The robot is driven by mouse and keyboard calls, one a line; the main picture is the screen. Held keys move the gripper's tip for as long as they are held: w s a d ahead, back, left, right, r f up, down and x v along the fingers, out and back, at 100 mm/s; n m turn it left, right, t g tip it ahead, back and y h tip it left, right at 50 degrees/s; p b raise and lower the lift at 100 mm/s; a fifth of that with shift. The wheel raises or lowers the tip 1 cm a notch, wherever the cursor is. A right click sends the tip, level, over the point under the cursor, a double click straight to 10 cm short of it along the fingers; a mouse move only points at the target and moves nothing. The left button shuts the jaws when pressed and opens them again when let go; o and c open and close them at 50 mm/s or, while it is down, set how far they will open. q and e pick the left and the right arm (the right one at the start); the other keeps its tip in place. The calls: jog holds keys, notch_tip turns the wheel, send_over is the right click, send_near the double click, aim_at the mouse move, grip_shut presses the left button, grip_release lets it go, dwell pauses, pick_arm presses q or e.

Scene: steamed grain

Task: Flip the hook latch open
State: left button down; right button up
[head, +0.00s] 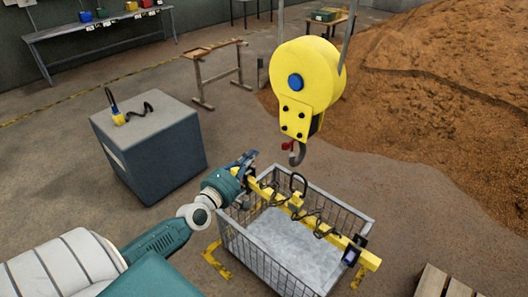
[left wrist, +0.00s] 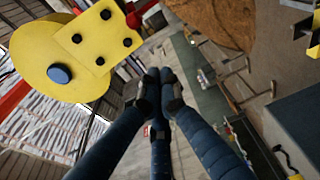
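A yellow hook block (head: 305,75) with a blue round cap hangs from above, and its dark hook (head: 298,155) points down. A small red latch (head: 287,146) sits at the hook's mouth; I cannot tell whether it is open. My left gripper (head: 248,160) is to the left of and slightly below the hook, apart from it in the picture. In the left wrist view the yellow block (left wrist: 75,55) fills the upper left, and my left gripper's fingers (left wrist: 160,78) are drawn together with nothing visible between them. My right gripper is out of view.
A wire basket (head: 340,200) stands below the hook, with a yellow spreader bar (head: 295,207) and black hooks over it. A grey block (head: 150,145) stands at left. A brown grain heap (head: 440,100) lies at right, and a wooden pallet (head: 445,285) at bottom right.

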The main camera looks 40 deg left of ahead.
pick_arm(q)
jog(key=w+d+p, duration=0.2)
jog(key=w+d, duration=0.1)
jog(key=w, duration=0.5)
jog(key=shift+w, duration=0.25)
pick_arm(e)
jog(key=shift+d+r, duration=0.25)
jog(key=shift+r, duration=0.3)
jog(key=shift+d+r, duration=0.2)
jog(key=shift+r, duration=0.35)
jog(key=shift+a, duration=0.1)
pick_arm(q)
jog(key=shift+s+d+n+y+p, duration=0.15)
jog(key=shift+d+n+y+p, duration=0.15)
jog(key=shift+y+p, duration=0.35)
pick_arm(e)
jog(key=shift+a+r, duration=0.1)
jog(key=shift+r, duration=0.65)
pick_arm(q)
jog(key=shift+d+p, duration=0.1)
jog(key=shift+p, duration=0.3)
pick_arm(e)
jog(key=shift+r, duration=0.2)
